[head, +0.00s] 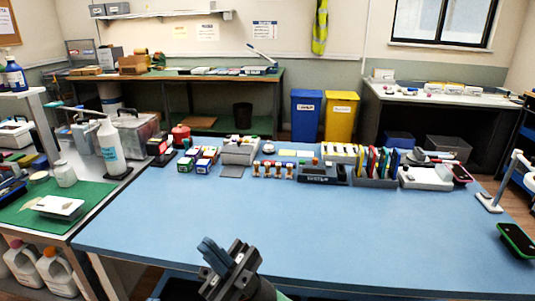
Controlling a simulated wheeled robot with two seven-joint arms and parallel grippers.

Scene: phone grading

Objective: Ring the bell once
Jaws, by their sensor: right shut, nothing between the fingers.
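A small, silvery rounded thing that looks like the bell (268,148) stands towards the back of the blue table (330,230), behind a row of wooden-handled stamps. It is too small to make out its button. My right gripper (213,253) is at the front edge of the table, low in the head view. Its blue fingers are together with nothing between them. It is well apart from the bell, nearer to me and a little to the left. My left gripper is not in view.
Stamps (273,170), a black stand (322,174), a rack of coloured folders (377,165) and small boxes (197,158) line the table's back. A phone (517,240) lies at the right edge. The table's middle is clear.

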